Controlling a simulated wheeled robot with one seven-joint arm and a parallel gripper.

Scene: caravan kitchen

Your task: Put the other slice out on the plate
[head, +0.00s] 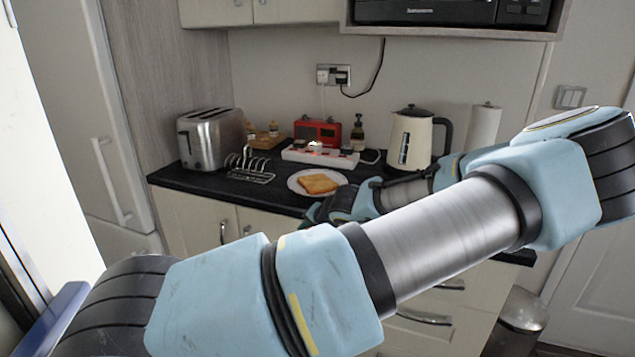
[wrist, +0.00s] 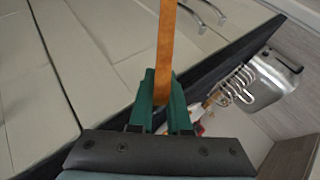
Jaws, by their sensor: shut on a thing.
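The white plate (head: 296,176) lies on the dark worktop with a golden-brown slice of toast (head: 318,184) on it. My gripper (head: 316,211) is low at the worktop's front edge, just in front of the plate, and is partly hidden by my arm in the head view. In the wrist view, the green fingers of my gripper (wrist: 162,78) are shut on another slice (wrist: 167,35), which shows edge-on as a long orange-brown strip. This held slice cannot be made out in the head view.
A steel toaster (head: 212,138) stands at the worktop's left end, with a wire toast rack (head: 250,166) beside it. A white power strip (head: 320,155), a red radio (head: 318,131) and a cream kettle (head: 411,138) stand behind the plate. Cupboards and drawers lie below the worktop.

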